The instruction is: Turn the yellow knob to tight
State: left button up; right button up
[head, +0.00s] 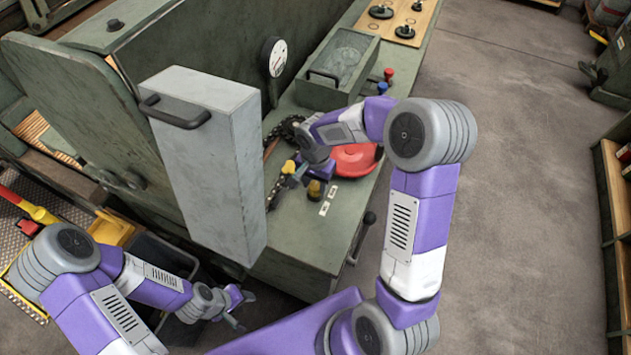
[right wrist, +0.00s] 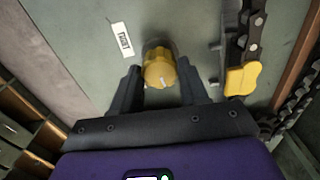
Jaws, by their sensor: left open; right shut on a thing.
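The yellow knob (right wrist: 159,70) sits on the grey-green bench top between the two fingers of my right gripper (right wrist: 158,66), which is shut on it. A pale mark shows on the knob's lower right face, towards the gripper. A white label reading TIGHT (right wrist: 122,40) lies to the knob's upper left in the right wrist view. In the head view the knob (head: 314,190) is small and dark yellow, beside two white labels (head: 329,199); my right gripper (head: 304,178) is partly hidden. My left gripper (head: 243,311) is open and empty, low in front of the bench.
A chain with a yellow end piece (right wrist: 240,80) lies right of the knob in the right wrist view. A red disc (head: 356,158) sits behind the knob. A tall grey box with a black handle (head: 212,165) stands left.

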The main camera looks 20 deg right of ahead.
jog(key=n, duration=0.4)
jog(key=shift+p, duration=0.3)
jog(key=n+p, duration=0.1)
jog(key=n, duration=0.4)
jog(key=shift+r, duration=0.1)
jog(key=n+p, duration=0.1)
jog(key=n, duration=0.3)
jog(key=shift+n, duration=0.3)
jog(key=n+p, duration=0.1)
jog(key=n, duration=0.2)
jog(key=shift+n, duration=0.3)
jog(key=n+p, duration=0.2)
jog(key=n, duration=0.2)
jog(key=shift+n, duration=0.3)
jog(key=n+p, duration=0.1)
jog(key=n, duration=0.2)
jog(key=shift+n, duration=0.3)
jog(key=n+p, duration=0.3)
jog(key=n, duration=0.2)
jog(key=shift+n+p, duration=0.85)
jog(key=shift+n, duration=0.95)
